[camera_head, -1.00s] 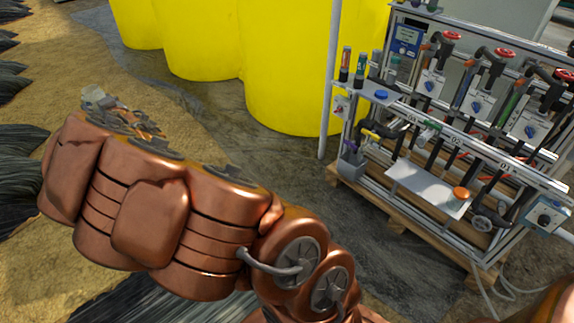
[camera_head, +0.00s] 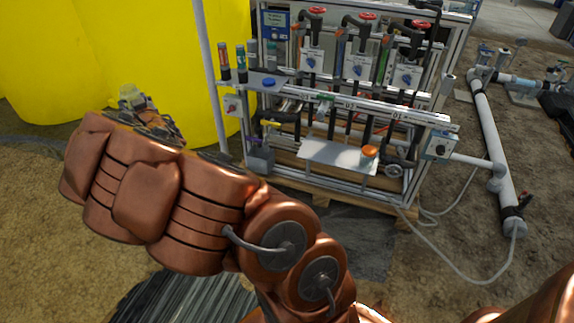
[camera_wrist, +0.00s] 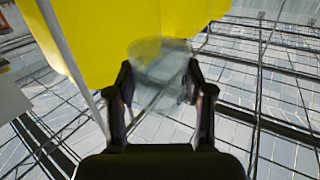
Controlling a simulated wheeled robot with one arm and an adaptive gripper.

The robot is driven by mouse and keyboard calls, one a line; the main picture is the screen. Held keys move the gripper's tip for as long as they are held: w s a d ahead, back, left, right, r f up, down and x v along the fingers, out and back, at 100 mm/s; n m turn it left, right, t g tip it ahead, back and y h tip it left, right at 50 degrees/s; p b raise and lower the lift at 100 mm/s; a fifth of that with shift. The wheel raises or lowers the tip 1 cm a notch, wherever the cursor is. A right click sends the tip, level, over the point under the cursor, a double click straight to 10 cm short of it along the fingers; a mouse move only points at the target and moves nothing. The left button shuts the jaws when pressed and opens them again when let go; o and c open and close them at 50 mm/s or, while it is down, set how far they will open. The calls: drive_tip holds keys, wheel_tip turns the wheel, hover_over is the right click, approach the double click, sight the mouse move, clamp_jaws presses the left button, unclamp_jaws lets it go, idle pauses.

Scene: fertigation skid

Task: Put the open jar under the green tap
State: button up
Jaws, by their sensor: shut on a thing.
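My gripper (camera_wrist: 160,78) is shut on a clear, see-through jar (camera_wrist: 160,58), held between the two dark fingertips in the wrist view. The jar (camera_head: 132,96) also shows small at the end of my raised copper arm at left in the head view; its mouth is too small to make out. A small green tap (camera_head: 325,101) sits on the front rail of the skid, above a pale metal shelf (camera_head: 325,155). An orange round cap (camera_head: 369,151) is on that shelf's right part. The jar is well to the left of the tap in the picture.
The skid frame (camera_head: 300,122) stands on a wooden pallet (camera_head: 385,207). A blue cap (camera_head: 269,82) and upright bottles (camera_head: 240,60) are at its left end. Yellow tanks (camera_head: 110,45) stand behind. A grey pipe (camera_head: 497,150) and pale hose (camera_head: 450,268) lie right. Bare ground lies in front.

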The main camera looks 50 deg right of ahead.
drive_tip(key=s+d+f+m+g+h+b, duration=0.2)
drive_tip(key=s+d+f+m+h+b, duration=0.3)
drive_tip(key=d+f, duration=0.6)
drive_tip(key=s+d+f+m+g+h+b, duration=0.1)
drive_tip(key=s+d+f+g+h+b, duration=0.15)
drive_tip(key=s+d+f, duration=0.8)
drive_tip(key=s+d+f+m+g+h+b, duration=0.25)
drive_tip(key=s+d+f+g, duration=0.2)
drive_tip(key=s+d, duration=0.4)
drive_tip(key=s+d+f+m+g+h+b, duration=0.25)
drive_tip(key=s+d+f+m, duration=0.2)
drive_tip(key=s+d, duration=0.45)
approach(317, 151)
drive_tip(key=shift+d+r, duration=1.5)
drive_tip(key=shift+d, duration=0.1)
drive_tip(key=shift+n+g+h, duration=0.25)
drive_tip(key=shift+n+h, duration=0.05)
drive_tip(key=shift+h, duration=0.05)
drive_tip(key=shift+w+b+x, duration=0.25)
drive_tip(key=shift+b+x, duration=0.25)
drive_tip(key=shift+x, duration=1.2)
drive_tip(key=shift+w+b+x, duration=0.25)
drive_tip(key=shift+b+x, duration=0.25)
drive_tip(key=shift+x, duration=1.25)
drive_tip(key=shift+a+r, duration=0.1)
drive_tip(key=shift+a, duration=0.05)
drive_tip(key=shift+f, duration=0.3)
drive_tip(key=o, duration=1.1)
